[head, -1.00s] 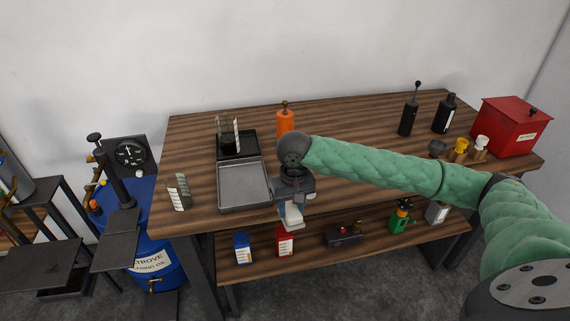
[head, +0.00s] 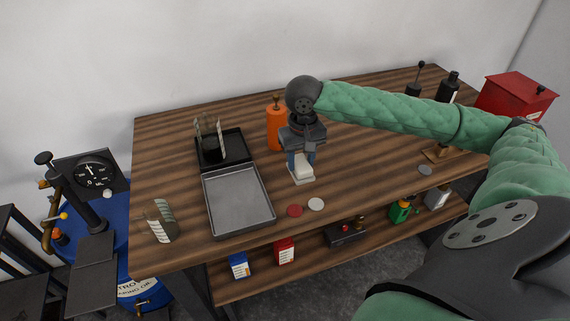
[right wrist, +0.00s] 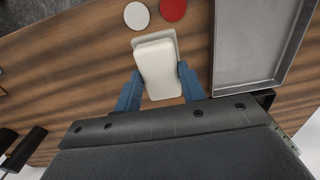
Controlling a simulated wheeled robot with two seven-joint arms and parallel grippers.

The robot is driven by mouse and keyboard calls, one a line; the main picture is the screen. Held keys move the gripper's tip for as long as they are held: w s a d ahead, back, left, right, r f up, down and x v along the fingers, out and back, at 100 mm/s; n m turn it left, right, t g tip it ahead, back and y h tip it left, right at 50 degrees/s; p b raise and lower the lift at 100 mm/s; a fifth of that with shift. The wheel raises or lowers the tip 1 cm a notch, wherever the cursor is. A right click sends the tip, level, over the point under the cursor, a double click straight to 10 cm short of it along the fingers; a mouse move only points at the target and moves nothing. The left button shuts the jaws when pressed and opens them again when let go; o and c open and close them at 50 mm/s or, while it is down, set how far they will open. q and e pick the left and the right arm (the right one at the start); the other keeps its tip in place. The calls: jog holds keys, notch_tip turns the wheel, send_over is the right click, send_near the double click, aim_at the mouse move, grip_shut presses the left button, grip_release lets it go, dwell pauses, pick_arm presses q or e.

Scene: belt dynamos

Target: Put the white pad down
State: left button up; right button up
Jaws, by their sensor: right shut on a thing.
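The white pad (head: 302,173) is a pale block with rounded edges. My right gripper (head: 301,160) is shut on it, with a blue finger on each side. In the right wrist view the pad (right wrist: 158,70) sits between the fingers of the gripper (right wrist: 158,82), and a thin greyish edge shows at its far end. The pad is over the wooden table, right of the grey tray. I cannot tell whether its underside touches the table. My left gripper is not in view.
A white disc (head: 316,204) and a red disc (head: 295,210) lie near the table's front edge, close to the pad. The grey tray (head: 270,213) is to the left. An orange bottle (head: 276,130) stands behind my gripper. Bare wood (head: 365,165) lies to the right.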

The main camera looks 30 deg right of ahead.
jog(key=w+f, duration=0.1)
jog(key=w, duration=0.1)
jog(key=w+f+p, duration=0.1)
jog(key=w, duration=0.1)
jog(key=w+f, duration=0.2)
jog(key=w, duration=0.1)
jog(key=shift+f+p, duration=0.1)
jog(key=shift+p, duration=0.3)
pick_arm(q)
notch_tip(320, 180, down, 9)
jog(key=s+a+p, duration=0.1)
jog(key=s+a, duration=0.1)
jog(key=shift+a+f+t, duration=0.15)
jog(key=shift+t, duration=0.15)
pick_arm(e)
jog(key=shift+f, duration=2.1)
pick_arm(q)
jog(key=shift+p, duration=0.35)
pick_arm(e)
jog(key=o, duration=1)
jog(key=shift+f, duration=0.1)
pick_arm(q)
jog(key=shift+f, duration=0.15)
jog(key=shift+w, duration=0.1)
